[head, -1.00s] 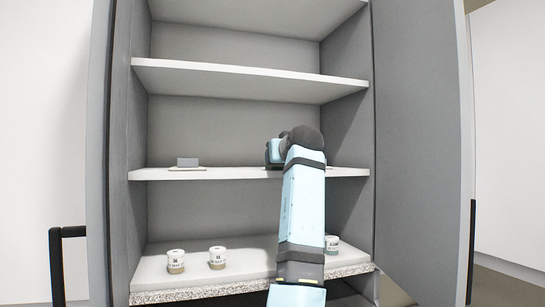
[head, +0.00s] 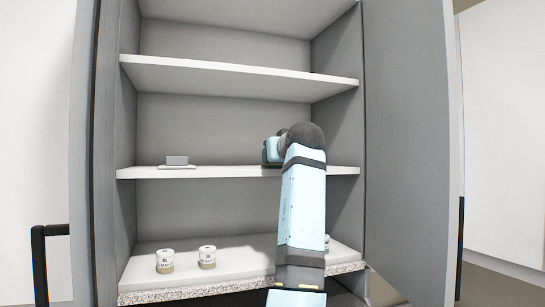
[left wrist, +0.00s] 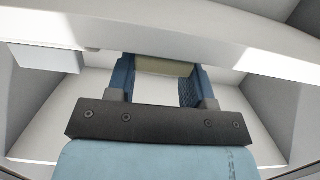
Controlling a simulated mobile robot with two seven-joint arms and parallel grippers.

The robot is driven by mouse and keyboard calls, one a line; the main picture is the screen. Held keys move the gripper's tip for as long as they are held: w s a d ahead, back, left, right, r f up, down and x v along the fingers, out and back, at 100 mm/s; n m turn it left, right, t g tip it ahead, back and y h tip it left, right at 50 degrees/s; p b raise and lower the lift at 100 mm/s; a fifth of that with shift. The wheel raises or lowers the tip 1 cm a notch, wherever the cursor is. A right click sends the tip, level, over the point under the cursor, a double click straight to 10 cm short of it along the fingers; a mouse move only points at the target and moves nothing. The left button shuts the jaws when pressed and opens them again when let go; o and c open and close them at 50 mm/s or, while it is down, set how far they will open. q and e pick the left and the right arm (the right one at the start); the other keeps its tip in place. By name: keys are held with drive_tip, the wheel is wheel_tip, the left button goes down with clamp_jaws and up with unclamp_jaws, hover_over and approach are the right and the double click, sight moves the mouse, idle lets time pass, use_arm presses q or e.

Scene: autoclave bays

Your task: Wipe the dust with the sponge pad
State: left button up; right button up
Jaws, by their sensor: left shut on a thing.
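My left arm rises in front of the cabinet in the head view, its hand (head: 272,151) at the right part of the middle shelf (head: 225,172). The fingertips are hidden there behind the wrist. In the left wrist view my left gripper (left wrist: 160,80) is shut on a pale beige pad, likely the sponge pad (left wrist: 165,67), held between its two blue fingers. Whether the pad touches the shelf I cannot tell. I cannot make out any dust. My right gripper is not in view.
A grey block (head: 177,161) on a thin pale plate (head: 178,167) stands left on the middle shelf. Labelled jars (head: 165,261) stand on the lower shelf, one partly behind my arm. Another shelf (head: 240,78) is above. An open door (head: 405,150) stands at right.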

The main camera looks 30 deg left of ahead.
use_arm(q)
drive_tip(key=shift+f, duration=0.3)
drive_tip(key=shift+s+a, duration=0.25)
drive_tip(key=shift+s, duration=0.1)
drive_tip(key=shift+s+a+r, duration=0.2)
drive_tip(key=shift+s+a, duration=0.2)
drive_tip(key=shift+s, duration=0.25)
drive_tip(key=shift+s+a, duration=0.15)
drive_tip(key=shift+a, duration=0.15)
drive_tip(key=shift+s+a+b, duration=0.2)
drive_tip(key=shift+s+b, duration=0.05)
drive_tip(key=shift+b, duration=0.15)
drive_tip(key=shift+s+a+r, duration=0.1)
drive_tip(key=shift+s+a, duration=0.55)
drive_tip(key=shift+s, duration=0.2)
